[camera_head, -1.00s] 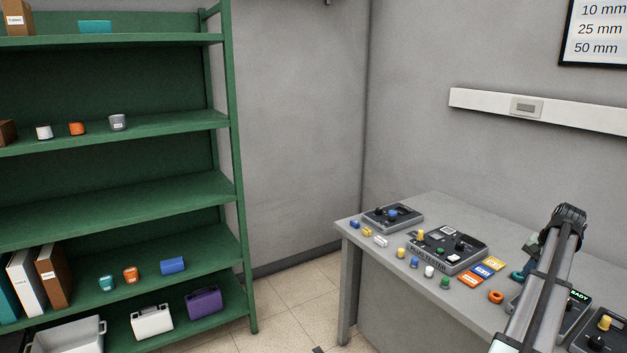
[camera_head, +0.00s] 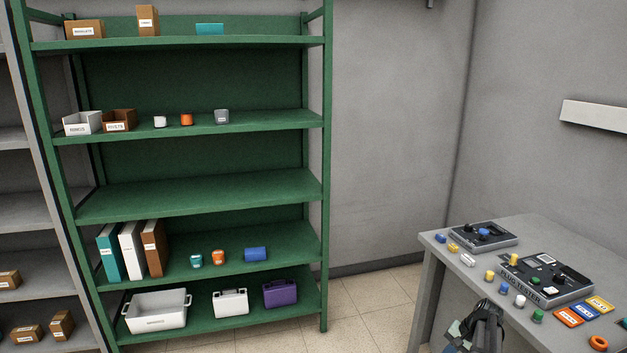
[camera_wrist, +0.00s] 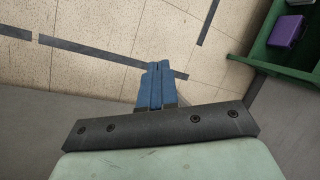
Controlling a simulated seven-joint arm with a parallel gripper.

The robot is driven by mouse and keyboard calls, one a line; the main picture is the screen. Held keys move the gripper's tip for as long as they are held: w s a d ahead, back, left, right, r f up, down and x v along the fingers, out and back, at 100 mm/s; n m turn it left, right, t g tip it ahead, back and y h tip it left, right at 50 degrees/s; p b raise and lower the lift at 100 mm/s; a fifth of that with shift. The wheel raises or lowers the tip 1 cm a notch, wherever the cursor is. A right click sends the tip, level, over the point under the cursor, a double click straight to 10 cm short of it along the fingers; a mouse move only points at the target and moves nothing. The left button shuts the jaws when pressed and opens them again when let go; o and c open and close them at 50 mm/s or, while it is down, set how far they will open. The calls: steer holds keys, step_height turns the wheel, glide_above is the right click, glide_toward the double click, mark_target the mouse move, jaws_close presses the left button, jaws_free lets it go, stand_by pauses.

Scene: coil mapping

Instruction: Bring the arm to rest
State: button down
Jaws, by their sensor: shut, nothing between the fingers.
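My gripper (camera_wrist: 155,88) shows in the wrist view with its two blue fingers together and nothing between them. The fingers are over the tiled floor (camera_wrist: 100,25), with dark tape lines below. In the head view, part of my arm's end shows at the bottom, in front of the grey workbench (camera_head: 432,285). The fingertips cannot be made out clearly there. No object is held.
The workbench carries a tester box (camera_head: 545,280), a smaller dark box (camera_head: 483,237), several coloured pegs and an orange ring (camera_head: 598,343). A green shelf (camera_head: 200,200) with bins, binders and cases, including a purple case (camera_head: 281,293), stands left. Floor between is clear.

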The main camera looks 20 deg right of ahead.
steer(key=s+a+f+n+g, duration=0.25)
steer(key=a+f, duration=0.35)
steer(key=a, duration=0.3)
steer(key=s+a+f+n+g, duration=0.1)
steer(key=s+a+f, duration=0.2)
steer(key=a+f, duration=0.5)
steer(key=s+a+f+n+g, duration=0.1)
steer(key=s+a+f+g, duration=0.2)
steer(key=a, duration=0.8)
steer(key=s+a+f+n+g+h, duration=0.1)
steer(key=s+a+f+n, duration=0.1)
steer(key=s+a, duration=0.3)
steer(key=s+a+f+n+h, duration=0.1)
steer(key=s+a, duration=0.4)
steer(key=s, duration=0.6)
steer(key=s+a+f+n+g+h, duration=0.1)
steer(key=s+a+f+n, duration=0.3)
steer(key=s, duration=0.4)
steer(key=shift+a+f+g+h, duration=0.35)
steer(key=shift+a+f+h, duration=0.25)
steer(key=shift+a+f, duration=0.15)
steer(key=c, duration=1.9)
jaws_free()
steer(key=shift+s, duration=0.1)
